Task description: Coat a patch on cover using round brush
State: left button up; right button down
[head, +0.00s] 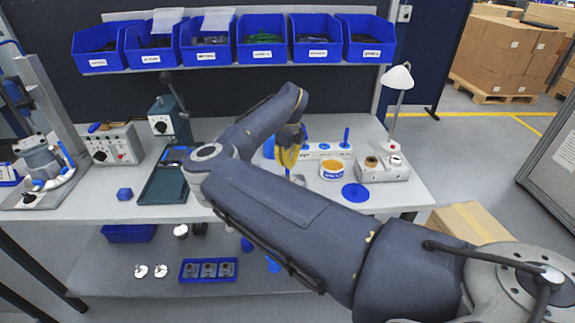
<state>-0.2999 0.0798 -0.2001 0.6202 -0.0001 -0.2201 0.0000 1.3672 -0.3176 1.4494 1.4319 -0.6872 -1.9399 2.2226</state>
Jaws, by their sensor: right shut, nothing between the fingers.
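My right gripper (288,163), with yellow fingers, points down over the bench, just left of a white holder block (318,151). Its fingers are together and hold nothing. A blue upright handle (346,138) stands at the block's right end; it may be the round brush, but its tip is hidden. A white and blue labelled pot (333,171) with orange-brown contents stands open in front of the block. A flat blue disc (355,193) lies in front of the pot. I cannot tell which part is the cover. My left gripper is not in view.
A grey unit with round tops (384,170) and a white lamp (398,80) stand at right. A dark green tray (166,183), a press (170,120), a control box (112,146) and a metal fixture (42,165) stand at left. Blue bins (262,40) hang above.

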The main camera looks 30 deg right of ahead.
jog(key=shift+w+d, duration=0.45)
jog(key=shift+w, duration=0.4)
jog(key=shift+w+d, duration=0.45)
jog(key=shift+w, duration=0.4)
jog(key=shift+d, duration=0.2)
jog(key=shift+s+d, duration=0.25)
jog(key=shift+d, duration=0.1)
jog(key=shift+s+a, duration=0.65)
jog(key=shift+s, duration=0.5)
jog(key=shift+s+a, duration=0.65)
jog(key=shift+s, duration=0.55)
jog(key=shift+s+a, duration=0.65)
jog(key=shift+s, duration=0.5)
jog(key=shift+s+d, duration=0.1)
